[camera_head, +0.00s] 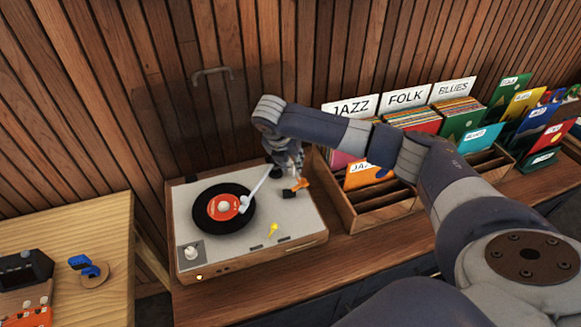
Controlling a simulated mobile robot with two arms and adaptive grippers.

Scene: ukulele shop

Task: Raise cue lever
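The turntable (187,228) stands on the wooden counter, with a black record (208,226) with a red label on it. The pale tonearm (257,187) reaches from the back right, its head over the record near the label. A small yellow lever-like piece (272,229) lies on the deck's front right; I cannot tell whether it is the cue lever. My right gripper (291,184) points down over the deck's back right corner, beside the tonearm base. An orange piece shows at its tips. Its fingers are small and partly hidden, so their opening is unclear. My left gripper is out of view.
A wooden record crate (374,217) with JAZZ, FOLK and BLUES cards stands right of the turntable, under my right arm. More colourful sleeves (537,118) stand further right. A lighter table (106,218) with a blue item (86,266) is at left. The slatted wall is close behind.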

